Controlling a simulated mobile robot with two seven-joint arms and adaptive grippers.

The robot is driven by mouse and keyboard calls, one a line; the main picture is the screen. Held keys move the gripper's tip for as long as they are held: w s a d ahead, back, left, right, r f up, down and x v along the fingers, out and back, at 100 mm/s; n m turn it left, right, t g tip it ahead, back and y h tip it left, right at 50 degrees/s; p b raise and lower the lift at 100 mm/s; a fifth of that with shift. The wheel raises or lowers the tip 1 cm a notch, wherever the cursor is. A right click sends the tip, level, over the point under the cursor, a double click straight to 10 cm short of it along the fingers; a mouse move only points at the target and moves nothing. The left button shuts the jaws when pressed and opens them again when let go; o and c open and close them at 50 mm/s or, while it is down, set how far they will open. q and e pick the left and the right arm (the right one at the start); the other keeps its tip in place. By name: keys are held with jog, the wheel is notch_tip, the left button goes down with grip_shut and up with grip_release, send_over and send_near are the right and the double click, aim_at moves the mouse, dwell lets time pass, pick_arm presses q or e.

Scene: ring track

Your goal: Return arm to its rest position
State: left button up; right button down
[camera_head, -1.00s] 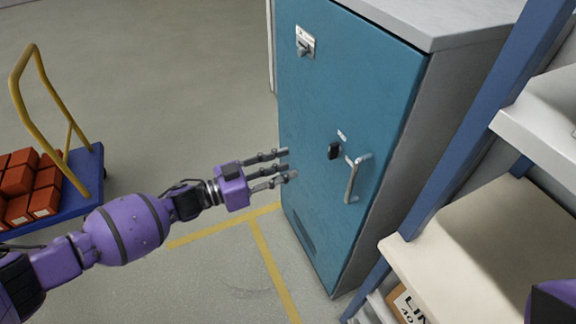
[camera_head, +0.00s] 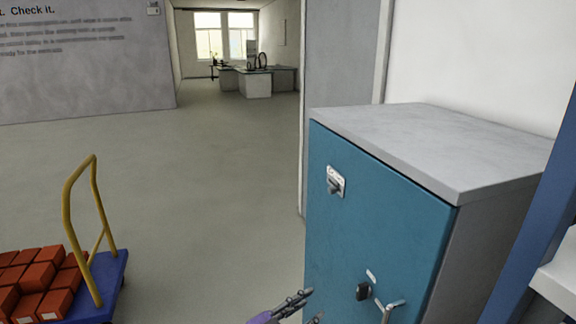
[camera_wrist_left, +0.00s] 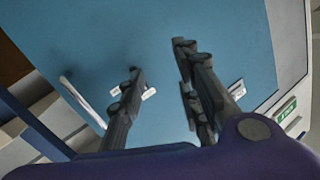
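My left gripper (camera_head: 312,304) shows only in part at the bottom edge of the head view, in front of the cabinet's blue door (camera_head: 365,225). In the left wrist view my left gripper (camera_wrist_left: 160,62) has its fingers apart with nothing between them, facing the blue door (camera_wrist_left: 225,40). The door appears closed. Its metal handle (camera_head: 388,310) is cut by the lower edge and also shows in the left wrist view (camera_wrist_left: 82,103), to the left of the fingers. Most of my left arm is out of the head view. My right gripper is not in view.
A blue trolley (camera_head: 112,285) with a yellow push bar (camera_head: 68,215) and red bricks (camera_head: 38,277) stands at lower left. A blue shelf post (camera_head: 535,235) stands right of the cabinet. Open floor (camera_head: 220,180) lies left of the cabinet, towards a room with desks.

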pick_arm(q)
jog(key=s+a+f+n+y, duration=0.8)
jog(key=s+a+f, duration=0.4)
jog(key=s+a, duration=0.2)
jog(key=s+a+f+n+g+y, duration=0.1)
jog(key=s+a+f, duration=0.2)
jog(key=s, duration=0.4)
jog(key=s+a+f+n+g+y+p, duration=0.1)
jog(key=s+a+f+n, duration=0.1)
jog(key=s, duration=0.5)
jog(key=s+a+f+n+y, duration=0.1)
jog(key=s+a+f+y, duration=0.1)
jog(key=s+a+f, duration=0.2)
jog(key=s+a, duration=0.1)
jog(key=s, duration=0.2)
jog(key=shift+f+g, duration=0.2)
jog(key=shift+g, duration=0.2)
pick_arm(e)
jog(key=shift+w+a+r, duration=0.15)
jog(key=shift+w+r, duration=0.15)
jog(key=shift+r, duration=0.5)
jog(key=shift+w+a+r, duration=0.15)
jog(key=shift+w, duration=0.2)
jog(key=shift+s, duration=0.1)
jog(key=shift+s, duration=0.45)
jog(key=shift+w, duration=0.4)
